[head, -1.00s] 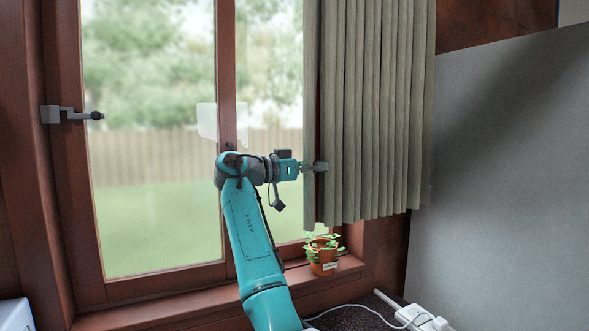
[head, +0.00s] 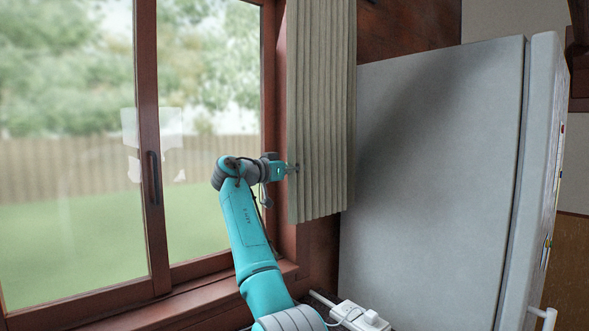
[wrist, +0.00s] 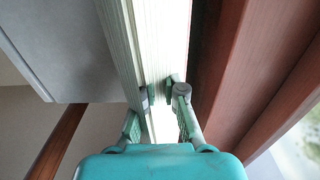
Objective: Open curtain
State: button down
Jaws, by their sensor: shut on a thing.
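The grey-green pleated curtain (head: 320,110) hangs bunched at the right side of the window, beside the fridge. It also shows edge-on in the wrist view (wrist: 122,48). My gripper (head: 293,168) is at the curtain's left edge, in its lower half. In the wrist view my gripper (wrist: 160,94) has a finger on each side of the curtain edge and is shut on it. The window glass (head: 70,150) to the left is uncovered. The exact fold between the fingertips is partly hidden.
A large grey fridge (head: 430,170) stands close to the right of the curtain. A white power strip (head: 358,316) with a cable lies below. The wooden window sill (head: 200,290) runs under the glass, and the window frame is close behind my gripper.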

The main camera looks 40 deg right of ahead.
jog(key=shift+r, duration=0.1)
jog(key=c, duration=1.2)
grip_release()
jog(key=shift+c, duration=0.2)
jog(key=a, duration=1.2)
